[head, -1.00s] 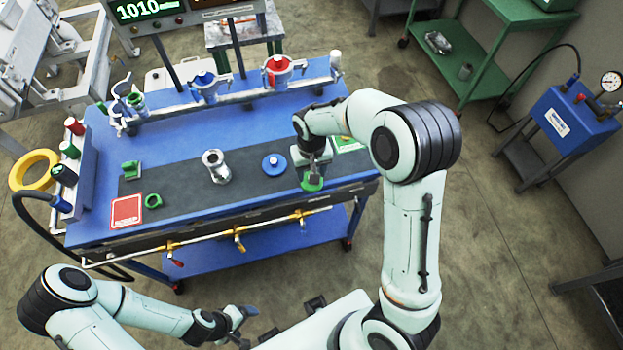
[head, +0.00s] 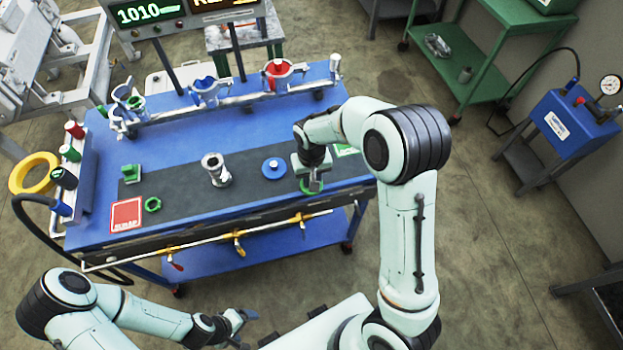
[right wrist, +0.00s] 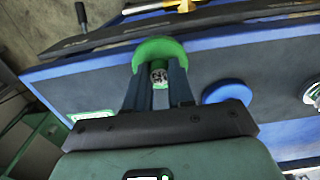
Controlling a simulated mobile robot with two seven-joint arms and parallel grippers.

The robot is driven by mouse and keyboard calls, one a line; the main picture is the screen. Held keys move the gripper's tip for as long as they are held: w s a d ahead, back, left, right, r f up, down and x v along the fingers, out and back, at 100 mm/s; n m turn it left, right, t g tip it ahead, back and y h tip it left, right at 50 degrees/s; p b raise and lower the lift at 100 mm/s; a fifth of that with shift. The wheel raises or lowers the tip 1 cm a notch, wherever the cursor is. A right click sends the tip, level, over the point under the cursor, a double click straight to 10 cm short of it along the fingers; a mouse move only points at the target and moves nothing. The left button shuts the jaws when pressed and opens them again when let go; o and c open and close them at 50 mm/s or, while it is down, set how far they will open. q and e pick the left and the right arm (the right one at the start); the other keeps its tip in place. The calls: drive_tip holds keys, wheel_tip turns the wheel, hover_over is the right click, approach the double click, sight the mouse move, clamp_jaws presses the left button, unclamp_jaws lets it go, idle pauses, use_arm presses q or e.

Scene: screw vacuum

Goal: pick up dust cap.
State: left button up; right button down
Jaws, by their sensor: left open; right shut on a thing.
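A round green cap (right wrist: 158,52) sits between my right gripper's fingertips in the right wrist view, with a small metallic end showing at its centre. In the head view the green cap (head: 312,190) is mostly hidden under my right gripper (head: 313,184), at the right front of the bench's dark mat. My right gripper is shut on the green cap; whether the cap touches the mat is hard to tell. A blue disc (head: 274,168) lies just left of it and also shows in the wrist view (right wrist: 228,93). My left gripper (head: 243,318) is open and empty, off the bench's front.
A metal flanged fitting (head: 215,168) stands mid-mat. A green ring (head: 152,204), green block (head: 131,173) and red card (head: 126,214) are at left. A rail with clamps (head: 206,93) runs along the back.

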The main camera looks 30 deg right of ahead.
use_arm(q)
drive_tip(key=shift+w+r+p, duration=0.8)
drive_tip(key=shift+w+r, duration=0.3)
drive_tip(key=shift+r, duration=0.05)
use_arm(e)
wheel_tip(320, 180, up, 20)
drive_tip(key=shift+f, duration=0.1)
